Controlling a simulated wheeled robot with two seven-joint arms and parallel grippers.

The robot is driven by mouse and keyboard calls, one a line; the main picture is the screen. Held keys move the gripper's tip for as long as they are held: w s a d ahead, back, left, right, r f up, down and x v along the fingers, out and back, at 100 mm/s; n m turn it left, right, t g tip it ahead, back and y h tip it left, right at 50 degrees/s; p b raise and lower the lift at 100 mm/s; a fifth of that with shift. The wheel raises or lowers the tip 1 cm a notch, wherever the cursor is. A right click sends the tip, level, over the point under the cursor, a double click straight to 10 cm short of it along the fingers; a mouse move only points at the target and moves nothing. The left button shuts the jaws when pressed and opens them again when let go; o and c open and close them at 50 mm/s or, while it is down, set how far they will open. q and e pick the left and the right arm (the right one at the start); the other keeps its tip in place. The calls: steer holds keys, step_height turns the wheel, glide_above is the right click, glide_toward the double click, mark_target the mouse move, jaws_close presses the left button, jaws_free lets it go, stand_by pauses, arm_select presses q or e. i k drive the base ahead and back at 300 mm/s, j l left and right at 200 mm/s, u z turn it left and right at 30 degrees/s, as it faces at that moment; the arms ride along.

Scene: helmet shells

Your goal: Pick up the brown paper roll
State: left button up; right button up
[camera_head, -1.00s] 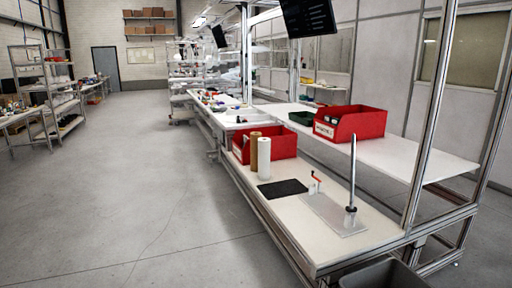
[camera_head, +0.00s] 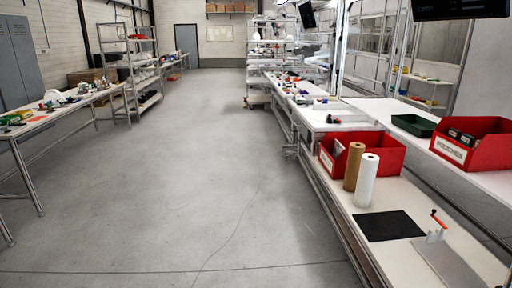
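The brown paper roll (camera_head: 353,167) stands upright on the white workbench (camera_head: 347,225) at the right of the view. A white roll (camera_head: 367,181) stands upright close beside it, to its right and nearer to me, and overlaps its edge. A red bin (camera_head: 392,154) is right behind both rolls. Neither of my grippers shows in the view.
A black mat (camera_head: 389,226) and a red-handled tool (camera_head: 438,224) on a grey plate lie nearer on the bench. A second red bin (camera_head: 482,145) and a green tray (camera_head: 414,125) stand on the raised shelf. The floor (camera_head: 190,190) left of the bench is clear.

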mark_target(356, 149)
steer(key=i, duration=1.1)
steer(key=i+j+z, duration=0.1)
steer(key=i, duration=1.05)
